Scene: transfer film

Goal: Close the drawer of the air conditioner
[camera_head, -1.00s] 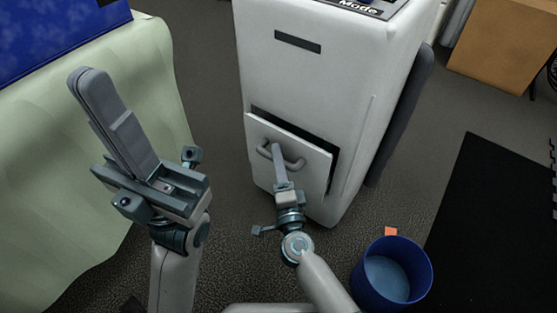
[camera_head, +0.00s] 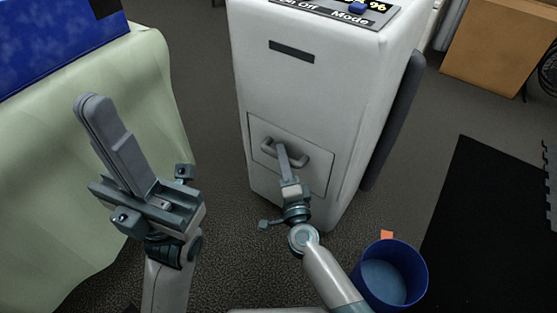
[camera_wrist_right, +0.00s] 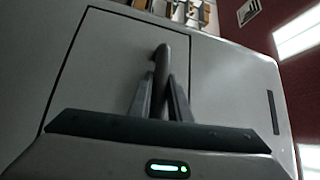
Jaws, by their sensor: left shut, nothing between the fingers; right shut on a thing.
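The air conditioner (camera_head: 305,85) is a tall white unit standing on the floor in the head view. Its drawer (camera_head: 318,174) is low on the front, and its panel looks flush with the body. The drawer also shows in the right wrist view (camera_wrist_right: 100,75). My right gripper (camera_head: 281,150) is shut on the drawer's grey handle (camera_head: 296,157); the right wrist view shows its fingers on both sides of the handle (camera_wrist_right: 162,60). My left gripper (camera_head: 92,103) is shut and empty, raised at the left, away from the unit.
A table with a pale green cloth (camera_head: 150,90) stands at the left with a blue box (camera_head: 50,40) on it. A blue bin (camera_head: 390,275) is near my right arm. A black mat (camera_head: 490,220) and a brown box (camera_head: 500,45) are at the right.

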